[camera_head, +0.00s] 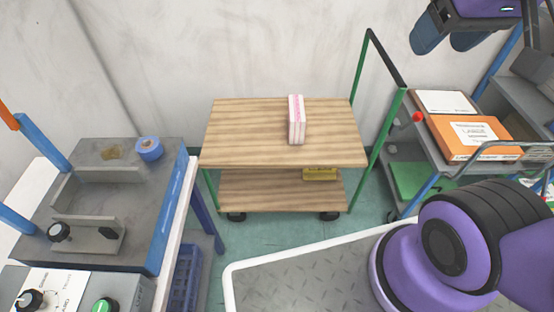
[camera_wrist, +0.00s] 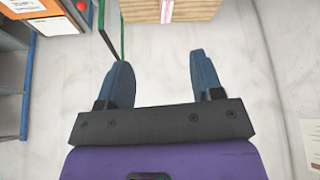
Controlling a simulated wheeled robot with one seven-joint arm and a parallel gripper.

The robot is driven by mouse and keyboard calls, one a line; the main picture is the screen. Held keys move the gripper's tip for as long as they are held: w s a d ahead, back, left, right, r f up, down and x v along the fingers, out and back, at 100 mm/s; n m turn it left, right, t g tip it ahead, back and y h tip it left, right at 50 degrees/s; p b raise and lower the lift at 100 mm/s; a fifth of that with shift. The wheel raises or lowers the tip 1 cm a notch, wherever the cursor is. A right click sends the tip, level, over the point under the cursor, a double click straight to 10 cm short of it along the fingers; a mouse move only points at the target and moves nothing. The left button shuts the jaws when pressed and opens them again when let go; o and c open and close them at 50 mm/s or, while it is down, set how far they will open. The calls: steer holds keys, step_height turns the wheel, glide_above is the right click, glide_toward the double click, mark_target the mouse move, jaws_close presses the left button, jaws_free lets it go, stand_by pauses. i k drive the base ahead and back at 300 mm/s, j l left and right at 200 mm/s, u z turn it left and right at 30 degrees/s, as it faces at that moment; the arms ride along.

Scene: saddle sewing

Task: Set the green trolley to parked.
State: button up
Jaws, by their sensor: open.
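The green trolley (camera_head: 225,152) stands against the back wall in the head view. It has two wooden shelves, green posts, dark castors and a tall green handle frame (camera_head: 376,135) with a black top bar at its right end. A yellow object (camera_head: 320,173) lies on the lower shelf. In the wrist view a corner of the wooden top (camera_wrist: 195,9) shows at the upper edge. My gripper (camera_wrist: 160,80) is open and empty, apart from the trolley. In the head view my gripper's blue fingers (camera_head: 450,38) show at the upper right.
A grey workbench (camera_head: 120,215) with a blue frame and a blue tape roll (camera_head: 149,148) stands at the left. A grey shelf rack at the right holds an orange box (camera_head: 470,138); a red knob (camera_head: 418,117) is beside the handle frame. Green floor (camera_head: 270,236) shows before the trolley.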

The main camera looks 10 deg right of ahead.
mark_target(247, 137)
steer(key=i+l, duration=0.15)
steer(key=l, duration=0.2)
steer(key=i+l, duration=0.15)
steer(key=l, duration=0.2)
steer(key=i+l+u, duration=0.1)
steer(key=l, duration=0.25)
steer(key=i, duration=0.1)
